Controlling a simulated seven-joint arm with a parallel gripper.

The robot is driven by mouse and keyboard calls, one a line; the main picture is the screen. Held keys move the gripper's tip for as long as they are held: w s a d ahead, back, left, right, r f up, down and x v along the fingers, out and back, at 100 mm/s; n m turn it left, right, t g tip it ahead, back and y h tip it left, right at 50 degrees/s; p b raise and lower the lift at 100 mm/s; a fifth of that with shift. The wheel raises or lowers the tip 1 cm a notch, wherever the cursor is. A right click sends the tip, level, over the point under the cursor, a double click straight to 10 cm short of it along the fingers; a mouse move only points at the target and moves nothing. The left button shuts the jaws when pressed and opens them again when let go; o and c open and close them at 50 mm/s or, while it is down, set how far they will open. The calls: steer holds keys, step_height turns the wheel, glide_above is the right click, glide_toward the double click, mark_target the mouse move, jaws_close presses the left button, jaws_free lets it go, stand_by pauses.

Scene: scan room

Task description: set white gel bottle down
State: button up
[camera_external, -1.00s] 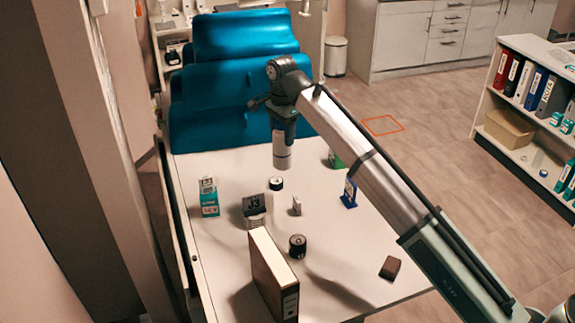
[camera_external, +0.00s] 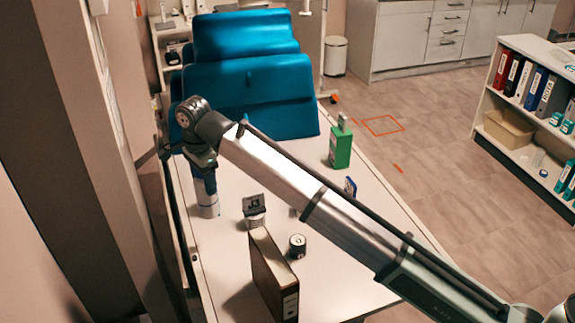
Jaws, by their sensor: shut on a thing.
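The white gel bottle (camera_external: 208,210) hangs upright below my gripper (camera_external: 204,178) over the left side of the white table (camera_external: 225,250). My gripper is shut on the bottle's upper part, and a blue band shows above its pale lower end. I cannot tell whether the bottle's base touches the table or is slightly above it. A teal and white carton in that area is hidden behind the bottle and gripper.
A small dark calendar block (camera_external: 254,206) stands right of the bottle. A brown binder (camera_external: 272,275) and a dark round jar (camera_external: 297,246) stand nearer. A green bottle (camera_external: 340,148) and a blue item (camera_external: 350,186) are at right. A blue couch (camera_external: 250,90) stands behind.

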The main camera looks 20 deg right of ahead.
mark_target(210, 214)
steer(key=shift+f, duration=6.5)
steer(key=o, duration=1.6)
step_height(210, 214, up, 12)
steer(key=shift+r, duration=0.15)
